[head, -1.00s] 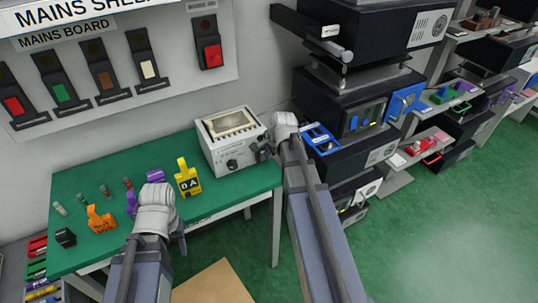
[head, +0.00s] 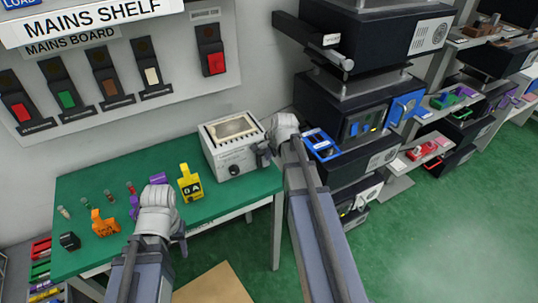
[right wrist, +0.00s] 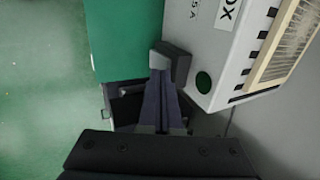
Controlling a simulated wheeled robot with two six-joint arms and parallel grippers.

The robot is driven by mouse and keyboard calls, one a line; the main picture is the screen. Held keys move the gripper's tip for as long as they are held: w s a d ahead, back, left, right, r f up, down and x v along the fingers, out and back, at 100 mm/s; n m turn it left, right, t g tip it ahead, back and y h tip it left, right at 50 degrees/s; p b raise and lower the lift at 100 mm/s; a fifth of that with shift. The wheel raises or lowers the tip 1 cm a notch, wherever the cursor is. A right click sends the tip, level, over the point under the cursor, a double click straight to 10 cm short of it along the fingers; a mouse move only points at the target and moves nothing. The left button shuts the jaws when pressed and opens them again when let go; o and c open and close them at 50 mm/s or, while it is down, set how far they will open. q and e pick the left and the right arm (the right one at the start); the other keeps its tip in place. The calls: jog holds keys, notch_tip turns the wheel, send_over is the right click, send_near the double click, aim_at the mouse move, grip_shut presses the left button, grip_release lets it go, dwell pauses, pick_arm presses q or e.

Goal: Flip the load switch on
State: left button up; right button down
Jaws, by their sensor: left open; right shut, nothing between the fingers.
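A blue label reading "LOAD" (head: 22,3) shows at the top left edge of the head view; what it marks is cut off. The mains board below carries several switches with coloured levers: red (head: 21,112), green (head: 66,99), brown (head: 109,87), white (head: 152,76) and a separate red one (head: 215,63). I cannot tell which is the load switch. My right gripper (head: 263,157) is shut and empty beside the grey box (head: 233,160); its closed fingers (right wrist: 165,62) also show in the right wrist view. My left gripper (head: 180,242) hangs low at the table's front edge, its fingers partly hidden.
The green table (head: 235,202) carries a yellow tagged piece (head: 189,182), an orange piece (head: 104,224), a black block (head: 69,241) and small coloured pegs. Stacked black units (head: 350,110) stand right of the table. Green floor is open at right.

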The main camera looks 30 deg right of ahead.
jog(key=shift+s, duration=0.15)
jog(key=p+v, duration=1)
jog(key=v, duration=0.1)
jog(key=shift+s+r, duration=0.15)
jog(key=shift+s, duration=0.35)
jog(key=s+a+f+n+g+b, duration=0.1)
jog(key=s+a+f+n, duration=0.1)
jog(key=s+a+n, duration=0.3)
jog(key=s+a+f+n+g+h+b, duration=0.1)
jog(key=s+a+f+n+g+b, duration=0.1)
jog(key=s+a+n, duration=0.3)
jog(key=s+a+f+n+g+b, duration=0.2)
jog(key=s+a+n, duration=0.3)
jog(key=a+n, duration=0.6)
jog(key=a+f, duration=0.1)
jog(key=a, duration=0.4)
jog(key=shift+a+f+h, duration=0.3)
jog(key=shift+a+f, duration=0.05)
jog(key=shift+a, duration=0.05)
